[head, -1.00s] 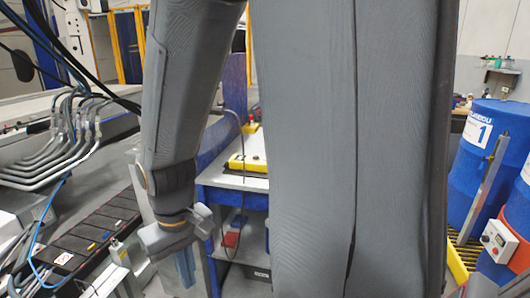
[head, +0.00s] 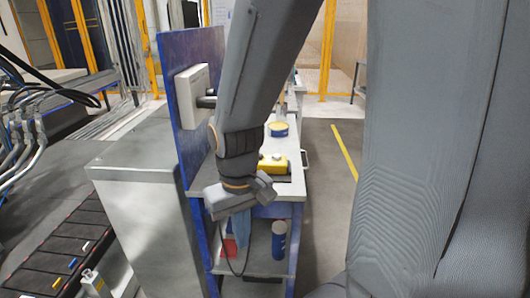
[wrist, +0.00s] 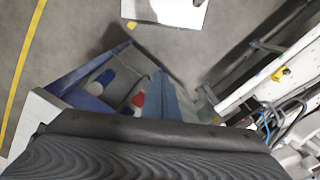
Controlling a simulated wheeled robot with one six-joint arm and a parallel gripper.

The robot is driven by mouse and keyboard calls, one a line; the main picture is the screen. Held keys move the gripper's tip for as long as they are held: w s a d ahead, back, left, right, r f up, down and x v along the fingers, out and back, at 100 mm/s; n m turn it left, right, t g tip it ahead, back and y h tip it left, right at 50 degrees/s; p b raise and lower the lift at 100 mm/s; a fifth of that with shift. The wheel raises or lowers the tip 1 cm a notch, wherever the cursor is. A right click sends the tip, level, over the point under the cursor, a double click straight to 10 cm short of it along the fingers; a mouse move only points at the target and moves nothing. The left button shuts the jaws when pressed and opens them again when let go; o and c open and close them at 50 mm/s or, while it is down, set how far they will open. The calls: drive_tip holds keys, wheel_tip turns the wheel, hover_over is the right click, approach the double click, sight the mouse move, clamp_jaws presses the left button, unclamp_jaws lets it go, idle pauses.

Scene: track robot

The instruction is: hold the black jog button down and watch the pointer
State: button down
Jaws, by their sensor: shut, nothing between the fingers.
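A yellow box (head: 271,164) with small knobs on top lies on the bench top, partly behind my arm in the head view. I cannot make out a black jog button on it. A pale grey box (head: 194,95) with a dark part on its side is fixed to an upright blue panel; its face is turned away and no pointer can be read.
The bench (head: 290,188) has a lower shelf holding a blue cylinder (head: 279,240). A blue-and-yellow tin (head: 278,129) stands farther back. A grey cabinet (head: 145,185) and a dark conveyor (head: 75,250) are to the left. Open floor (head: 322,190) lies right of the bench.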

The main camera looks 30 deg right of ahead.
drive_tip(key=w+d+r+n+t+p, duration=0.4)
drive_tip(key=w+d+r+n+p, duration=0.1)
drive_tip(key=w+d+r+p, duration=0.3)
drive_tip(key=w+d+r+n+t+y+p, duration=0.1)
drive_tip(key=w+d+r+n+t+p, duration=0.4)
drive_tip(key=w+d+r+p, duration=0.4)
drive_tip(key=w+p, duration=0.1)
drive_tip(key=w, duration=0.3)
drive_tip(key=shift+w+d+r+n, duration=0.2)
drive_tip(key=shift+d+r+n, duration=0.1)
drive_tip(key=shift+r, duration=0.05)
drive_tip(key=shift+f, duration=0.1)
wheel_tip(320, 180, down, 6)
drive_tip(key=b, duration=0.7)
drive_tip(key=shift+f, duration=0.1)
drive_tip(key=shift+f+b, duration=1.05)
drive_tip(key=shift+f, duration=0.2)
drive_tip(key=shift+f, duration=0.4)
